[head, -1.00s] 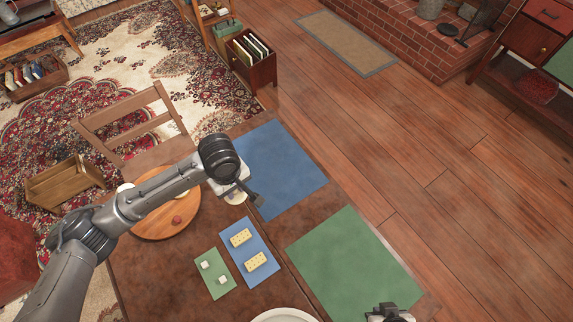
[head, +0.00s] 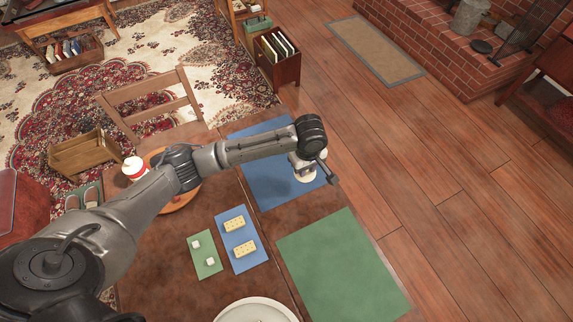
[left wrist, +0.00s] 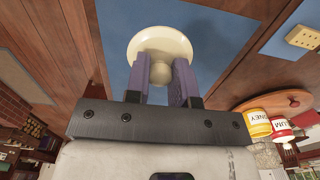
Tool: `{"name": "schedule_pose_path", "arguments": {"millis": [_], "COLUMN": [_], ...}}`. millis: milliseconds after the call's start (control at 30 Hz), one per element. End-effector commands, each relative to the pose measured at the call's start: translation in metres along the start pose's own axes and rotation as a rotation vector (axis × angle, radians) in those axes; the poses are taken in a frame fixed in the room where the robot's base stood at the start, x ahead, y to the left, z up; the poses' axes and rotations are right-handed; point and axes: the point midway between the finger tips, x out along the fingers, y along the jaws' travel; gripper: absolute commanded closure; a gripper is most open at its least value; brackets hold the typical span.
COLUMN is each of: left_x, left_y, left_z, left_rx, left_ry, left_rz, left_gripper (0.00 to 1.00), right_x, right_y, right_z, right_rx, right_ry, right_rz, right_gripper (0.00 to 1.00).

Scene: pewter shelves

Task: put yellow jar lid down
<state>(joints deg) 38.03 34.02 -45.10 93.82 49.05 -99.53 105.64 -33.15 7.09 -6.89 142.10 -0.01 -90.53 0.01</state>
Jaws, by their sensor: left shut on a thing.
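My left gripper (head: 309,171) is over the right part of the blue mat (head: 262,187) on the table in the head view. It is shut on the lid, a round, pale cream-yellow disc (head: 306,178) with a knob. In the left wrist view, the purple fingers (left wrist: 163,85) pinch the knob of the lid (left wrist: 160,42), with the blue mat (left wrist: 220,40) beyond. I cannot tell whether the lid touches the mat. My right gripper is not in view.
A round wooden board (head: 181,200) is partly hidden by my left arm. The left wrist view shows a yellow-labelled jar (left wrist: 257,125) and a red-labelled jar (left wrist: 282,127) near it. A green mat (head: 342,265) is bare. Small blue (head: 240,240) and green (head: 205,255) mats hold small blocks.

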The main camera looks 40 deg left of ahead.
Motion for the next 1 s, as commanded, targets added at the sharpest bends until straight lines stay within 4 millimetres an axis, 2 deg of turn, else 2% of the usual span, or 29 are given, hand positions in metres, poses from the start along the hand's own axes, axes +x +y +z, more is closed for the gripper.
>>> {"name": "schedule_pose_path", "arguments": {"millis": [33,200,400,733,1000], "left_x": [0.01,0.03,0.045,0.056,0.088], "left_y": [-0.006,-0.02,-0.03,-0.034,-0.035], "left_z": [-0.012,-0.042,-0.066,-0.074,-0.074], "left_rx": [-0.004,-0.001,0.0,0.002,0.003], "left_ry": [0.003,0.001,0.001,-0.002,0.0], "left_rz": [-0.005,-0.004,-0.002,-0.001,-0.002], "left_gripper": [1.0,1.0,1.0,1.0,1.0], "right_x": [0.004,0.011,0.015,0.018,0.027], "right_y": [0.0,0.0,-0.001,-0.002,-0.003], "right_z": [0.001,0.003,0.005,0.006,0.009], "right_rx": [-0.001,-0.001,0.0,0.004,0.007], "right_ry": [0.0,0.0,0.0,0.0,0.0], "right_rz": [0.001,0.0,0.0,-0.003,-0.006], "right_gripper": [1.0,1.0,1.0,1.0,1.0]}}
